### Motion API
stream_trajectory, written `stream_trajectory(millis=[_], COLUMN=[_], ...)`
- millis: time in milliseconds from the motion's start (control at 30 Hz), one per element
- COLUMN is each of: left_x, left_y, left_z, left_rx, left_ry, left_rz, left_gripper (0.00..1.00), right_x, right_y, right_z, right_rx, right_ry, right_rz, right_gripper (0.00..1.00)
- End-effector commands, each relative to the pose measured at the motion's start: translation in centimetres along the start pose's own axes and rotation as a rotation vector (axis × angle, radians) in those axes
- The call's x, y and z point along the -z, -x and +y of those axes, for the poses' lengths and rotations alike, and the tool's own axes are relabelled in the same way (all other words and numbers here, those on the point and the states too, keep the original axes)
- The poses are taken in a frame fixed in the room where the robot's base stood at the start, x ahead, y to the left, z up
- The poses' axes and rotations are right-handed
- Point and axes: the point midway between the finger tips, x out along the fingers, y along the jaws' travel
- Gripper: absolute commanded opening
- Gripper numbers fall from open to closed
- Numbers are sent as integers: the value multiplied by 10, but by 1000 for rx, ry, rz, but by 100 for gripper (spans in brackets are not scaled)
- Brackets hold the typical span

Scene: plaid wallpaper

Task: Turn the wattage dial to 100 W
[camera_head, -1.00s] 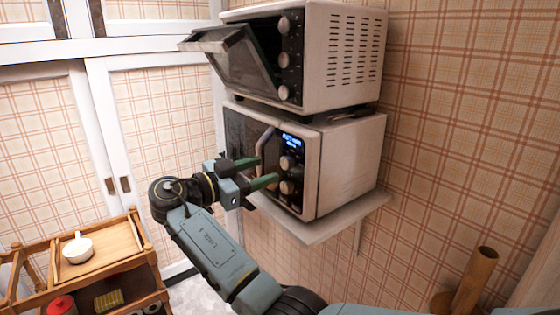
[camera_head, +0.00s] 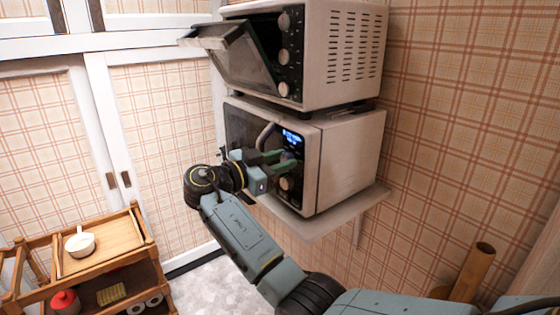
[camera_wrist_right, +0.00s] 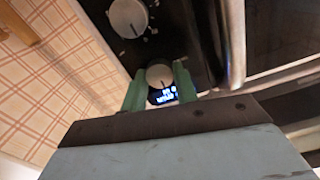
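The lower microwave (camera_head: 345,155) sits on a wall shelf. Its dark front panel carries a lit blue display (camera_head: 292,139) and two round silver dials. My right gripper (camera_head: 285,160) is at the upper dial, largely covering it in the head view. In the right wrist view, this upper dial (camera_wrist_right: 159,76) lies between my two green fingertips, which look slightly apart from it. The display (camera_wrist_right: 163,96) is just beside it, its text too small to read. The lower dial (camera_head: 286,184) is clear of the fingers and also shows in the wrist view (camera_wrist_right: 128,17). My left gripper is out of view.
A second oven (camera_head: 340,55) stands on top, its door (camera_head: 238,55) hanging open above my right gripper. The microwave's door handle (camera_head: 264,137) is close to the fingers on the left. The shelf (camera_head: 320,225) is underneath. A wooden cart (camera_head: 105,250) stands at lower left.

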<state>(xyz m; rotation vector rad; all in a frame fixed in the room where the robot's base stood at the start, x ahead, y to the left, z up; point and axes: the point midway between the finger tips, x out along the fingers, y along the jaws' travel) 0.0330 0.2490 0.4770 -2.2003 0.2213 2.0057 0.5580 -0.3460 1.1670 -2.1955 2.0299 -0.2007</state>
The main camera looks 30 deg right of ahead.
Motion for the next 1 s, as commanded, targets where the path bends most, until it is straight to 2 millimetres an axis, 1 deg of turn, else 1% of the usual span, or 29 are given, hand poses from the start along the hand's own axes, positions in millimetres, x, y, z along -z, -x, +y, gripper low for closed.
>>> stream_trajectory(millis=[33, 67, 100, 267, 467, 667, 1000], left_x=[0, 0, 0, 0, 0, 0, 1], left_y=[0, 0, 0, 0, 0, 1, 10], left_z=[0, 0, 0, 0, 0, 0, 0], left_rx=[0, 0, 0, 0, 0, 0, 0], left_ry=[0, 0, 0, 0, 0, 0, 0], left_rz=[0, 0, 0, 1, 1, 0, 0], left_gripper=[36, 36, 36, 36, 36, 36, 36], right_x=[0, 0, 0, 0, 0, 0, 1], right_y=[0, 0, 0, 0, 0, 1, 1], right_z=[0, 0, 0, 0, 0, 0, -1], right_rx=[0, 0, 0, 0, 0, 0, 1], right_ry=[0, 0, 0, 10, 73, 209, 529], right_rz=[0, 0, 0, 0, -1, 0, 0], right_gripper=[12, 8, 7, 7, 7, 7, 7])
